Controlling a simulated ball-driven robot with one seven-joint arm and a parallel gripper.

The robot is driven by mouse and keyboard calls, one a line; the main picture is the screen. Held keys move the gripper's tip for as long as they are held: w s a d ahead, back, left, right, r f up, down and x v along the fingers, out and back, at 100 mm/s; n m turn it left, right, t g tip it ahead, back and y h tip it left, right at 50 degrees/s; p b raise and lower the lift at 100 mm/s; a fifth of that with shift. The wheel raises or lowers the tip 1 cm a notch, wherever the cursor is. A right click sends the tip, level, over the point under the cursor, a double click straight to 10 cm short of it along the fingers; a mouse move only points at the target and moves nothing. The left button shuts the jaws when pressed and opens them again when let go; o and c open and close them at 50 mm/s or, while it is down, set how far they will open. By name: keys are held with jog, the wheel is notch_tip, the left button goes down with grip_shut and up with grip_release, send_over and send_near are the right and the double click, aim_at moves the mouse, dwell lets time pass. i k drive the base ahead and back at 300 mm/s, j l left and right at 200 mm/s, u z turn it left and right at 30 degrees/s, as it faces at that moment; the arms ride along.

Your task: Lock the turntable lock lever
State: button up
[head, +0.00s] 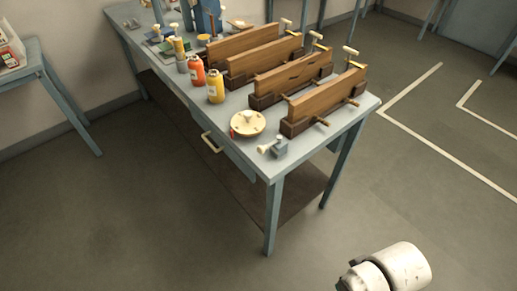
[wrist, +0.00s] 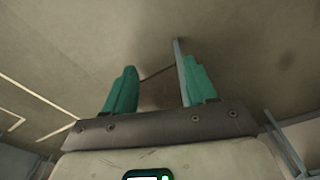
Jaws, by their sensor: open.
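A round cream turntable (head: 248,123) with a small knob on top sits near the front end of the long blue-grey workbench (head: 232,103). A small red part (head: 232,132), which looks like the lock lever, shows at the turntable's left edge; its exact position is too small to tell. My gripper (wrist: 160,70) shows in the wrist view with its two green fingers apart and nothing between them. The turntable is not visible in the wrist view. In the head view my gripper is not visible; only a white part of my arm shows at the lower right, away from the bench.
Several wooden clamp fixtures (head: 326,101) stand along the bench's right side. An orange bottle (head: 197,72) and a yellow bottle (head: 215,86) stand behind the turntable. A small blue-grey block (head: 280,146) sits at the front corner. A handle (head: 211,143) projects from the bench's left side. Floor nearby is clear.

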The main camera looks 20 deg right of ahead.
aim_at(261, 149)
jog(key=i+j+u, duration=0.45)
jog(key=i+j, duration=0.45)
jog(key=j, duration=0.15)
